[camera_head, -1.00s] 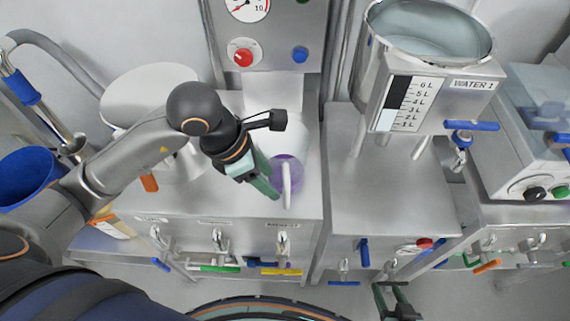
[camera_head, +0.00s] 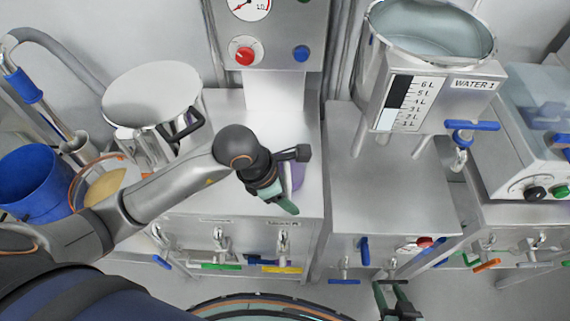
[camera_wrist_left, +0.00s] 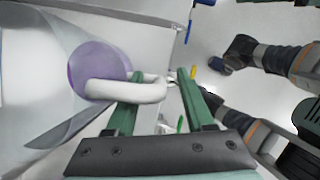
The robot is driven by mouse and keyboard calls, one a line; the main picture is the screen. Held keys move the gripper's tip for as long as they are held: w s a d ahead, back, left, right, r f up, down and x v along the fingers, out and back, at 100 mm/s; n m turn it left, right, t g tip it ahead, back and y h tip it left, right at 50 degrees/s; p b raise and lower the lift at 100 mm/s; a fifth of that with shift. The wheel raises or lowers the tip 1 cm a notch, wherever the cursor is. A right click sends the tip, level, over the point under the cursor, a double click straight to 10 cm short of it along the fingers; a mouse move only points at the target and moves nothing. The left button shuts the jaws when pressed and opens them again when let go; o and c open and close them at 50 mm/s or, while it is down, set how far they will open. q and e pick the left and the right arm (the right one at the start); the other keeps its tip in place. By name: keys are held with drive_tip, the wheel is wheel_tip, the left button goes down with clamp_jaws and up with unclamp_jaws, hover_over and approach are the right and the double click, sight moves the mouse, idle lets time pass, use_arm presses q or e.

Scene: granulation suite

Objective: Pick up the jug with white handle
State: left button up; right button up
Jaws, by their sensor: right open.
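The jug with purple contents (camera_wrist_left: 95,70) and a thick white handle (camera_wrist_left: 125,92) shows in the left wrist view. In the head view only a purple strip of the jug (camera_head: 298,175) shows on the steel cabinet top; my left gripper (camera_head: 288,207) hides the rest. In the left wrist view my left gripper (camera_wrist_left: 160,76) has its two green fingers apart. The handle's outer part lies between them, crossing in front of the left finger; I cannot tell if it touches. My right gripper (camera_head: 391,288) is open and empty, low in front of the cabinets.
A steel drum with a flat lid (camera_head: 150,95), a blue bucket (camera_head: 30,187) and a bowl of beige material (camera_head: 104,187) stand at left. A gauge panel (camera_head: 268,35) rises behind the jug.

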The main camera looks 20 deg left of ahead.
use_arm(q)
clamp_jaws()
drive_tip(key=shift+r, duration=0.1)
idle(1.2)
